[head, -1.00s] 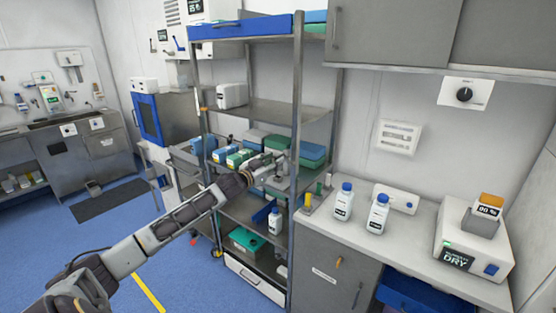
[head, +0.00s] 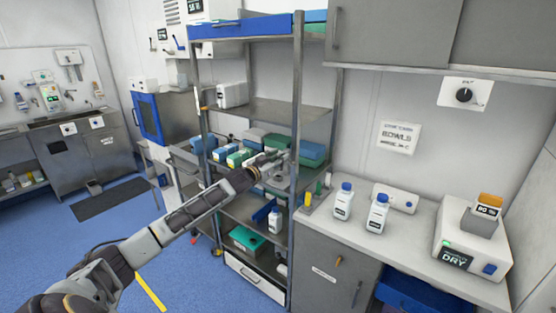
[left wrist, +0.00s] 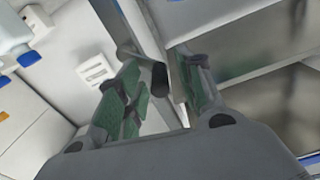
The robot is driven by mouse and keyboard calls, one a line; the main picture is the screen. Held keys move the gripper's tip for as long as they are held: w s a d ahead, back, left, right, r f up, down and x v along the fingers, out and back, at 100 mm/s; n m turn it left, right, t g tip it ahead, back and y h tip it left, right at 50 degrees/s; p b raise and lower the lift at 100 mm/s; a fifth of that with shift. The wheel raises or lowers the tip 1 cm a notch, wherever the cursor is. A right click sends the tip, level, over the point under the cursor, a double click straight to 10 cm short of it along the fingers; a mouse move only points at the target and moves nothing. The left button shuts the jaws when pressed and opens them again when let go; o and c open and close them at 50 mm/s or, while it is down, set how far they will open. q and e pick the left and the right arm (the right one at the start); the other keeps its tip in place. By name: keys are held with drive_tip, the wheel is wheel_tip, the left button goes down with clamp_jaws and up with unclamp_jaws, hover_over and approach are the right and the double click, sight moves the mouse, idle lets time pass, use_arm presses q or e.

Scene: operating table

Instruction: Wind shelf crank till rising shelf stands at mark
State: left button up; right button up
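The steel shelf rack (head: 297,215) stands in the middle of the head view, with several levels. An empty shelf (head: 280,108) is at mid height; a lower one carries blue and green boxes. I cannot tell which shelf rises. A small orange piece (head: 205,108) on the left post may be the mark. My left gripper (head: 275,158) is at the rack's right front post. In the left wrist view its fingers (left wrist: 162,78) are spread, with a grey, dark-ended piece (left wrist: 158,75), perhaps the crank handle, between them. Firm contact is not clear. My right gripper is not in view.
A counter (head: 318,222) right of the rack carries two white bottles (head: 343,202) with blue caps and a white dryer box (head: 465,240). Below it is a grey cabinet. A blue-doored unit (head: 147,115) stands left of the rack.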

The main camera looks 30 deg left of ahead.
use_arm(q)
drive_tip(key=shift+c, duration=0.2)
clamp_jaws()
drive_tip(key=shift+a+n+p, duration=0.1)
drive_tip(key=shift+n+p, duration=0.3)
drive_tip(key=shift+a+f+n+p, duration=0.15)
drive_tip(key=shift+f+n+p, duration=0.05)
drive_tip(key=shift+n+p, duration=0.45)
drive_tip(key=shift+a+f+n+p, duration=0.2)
drive_tip(key=shift+n+p, duration=0.3)
drive_tip(key=shift+n, duration=0.25)
drive_tip(key=shift+d+f+n+p, duration=0.15)
drive_tip(key=shift+f+n, duration=0.7)
drive_tip(key=shift+n, duration=1.25)
drive_tip(key=shift+a+f+n+p, duration=0.1)
drive_tip(key=shift+f+n, duration=0.8)
drive_tip(key=shift+n, duration=1.2)
drive_tip(key=shift+d+f+n+p, duration=0.15)
drive_tip(key=shift+f+n, duration=0.7)
drive_tip(key=shift+n, duration=1.25)
